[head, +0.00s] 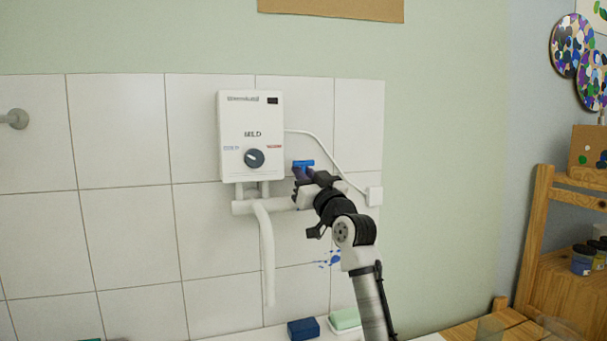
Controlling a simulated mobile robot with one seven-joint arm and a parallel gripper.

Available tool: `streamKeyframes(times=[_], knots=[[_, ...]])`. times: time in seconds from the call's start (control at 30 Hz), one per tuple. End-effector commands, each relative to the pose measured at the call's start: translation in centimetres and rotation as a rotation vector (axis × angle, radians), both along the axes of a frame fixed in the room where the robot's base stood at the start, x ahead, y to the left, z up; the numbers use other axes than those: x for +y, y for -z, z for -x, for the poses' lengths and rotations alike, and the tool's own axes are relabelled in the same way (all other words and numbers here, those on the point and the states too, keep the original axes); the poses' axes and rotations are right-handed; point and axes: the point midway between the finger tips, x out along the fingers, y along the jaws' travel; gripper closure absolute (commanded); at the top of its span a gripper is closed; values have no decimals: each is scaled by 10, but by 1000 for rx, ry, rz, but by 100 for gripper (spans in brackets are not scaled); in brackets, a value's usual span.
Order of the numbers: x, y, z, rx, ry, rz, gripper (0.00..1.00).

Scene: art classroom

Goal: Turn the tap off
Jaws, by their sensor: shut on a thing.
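The tap's blue handle (303,164) shows just above and beyond my gripper, below and to the right of the white water heater (252,130). My gripper (303,178) is shut on the blue handle, and its dark fingers hide the lower part of it. The tap's white pipe (268,207) runs level below the heater, and a white spout (267,255) hangs down from it. Whether water runs from the spout cannot be told.
A white cable runs from the heater to a wall box (374,196) on the right. A blue sponge (303,328) and a green and white block (345,319) lie below. A wooden shelf (540,235) with jars stands at the right.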

Motion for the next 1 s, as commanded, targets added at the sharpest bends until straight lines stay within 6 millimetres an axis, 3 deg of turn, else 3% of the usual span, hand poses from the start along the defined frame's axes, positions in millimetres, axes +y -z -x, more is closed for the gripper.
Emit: streamKeyframes(times=[0.6,0.63,0.8,1.0], knots=[[1,-1,-4,47,1,15,100],[1,-1,-4,47,1,15,87],[1,0,-4,47,1,15,67],[1,0,-4,47,0,16,67]])
